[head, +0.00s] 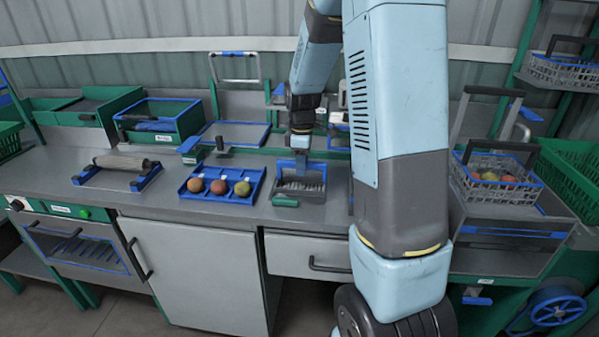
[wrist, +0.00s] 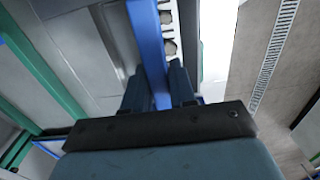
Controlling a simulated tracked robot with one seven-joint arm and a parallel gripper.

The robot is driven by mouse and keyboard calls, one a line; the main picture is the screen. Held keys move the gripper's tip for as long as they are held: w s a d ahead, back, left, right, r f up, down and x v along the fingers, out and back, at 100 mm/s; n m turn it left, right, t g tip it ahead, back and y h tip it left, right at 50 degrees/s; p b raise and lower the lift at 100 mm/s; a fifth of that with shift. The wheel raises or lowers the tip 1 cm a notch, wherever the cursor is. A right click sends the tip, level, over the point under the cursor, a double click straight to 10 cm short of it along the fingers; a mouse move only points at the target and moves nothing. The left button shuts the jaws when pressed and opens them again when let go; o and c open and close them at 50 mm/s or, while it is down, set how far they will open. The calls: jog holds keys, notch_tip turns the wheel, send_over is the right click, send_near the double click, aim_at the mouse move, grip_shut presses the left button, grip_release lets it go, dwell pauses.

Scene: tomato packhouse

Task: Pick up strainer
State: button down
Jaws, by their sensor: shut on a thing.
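In the wrist view my gripper (wrist: 160,90) is shut on a blue bar, seemingly the strainer's rim (wrist: 147,35), one finger on each side. A pale strip with dark round holes shows beside the bar. Whether the strainer touches the counter is hard to tell.
A blue tray (head: 182,193) with three tomatoes stands close left of the strainer. A roller stand (head: 150,180) is farther left. A wire basket of fruit (head: 495,191) is at the right, beyond my arm. Drawers and a cupboard (head: 195,275) are below the counter.

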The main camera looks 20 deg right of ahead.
jog(key=s+a+r, duration=0.1)
jog(key=s+r, duration=0.5)
jog(key=s, duration=0.5)
jog(key=shift+r, duration=0.2)
jog(key=c, duration=1.5)
grip_release()
grip_shut()
jog(key=shift+f, duration=0.1)
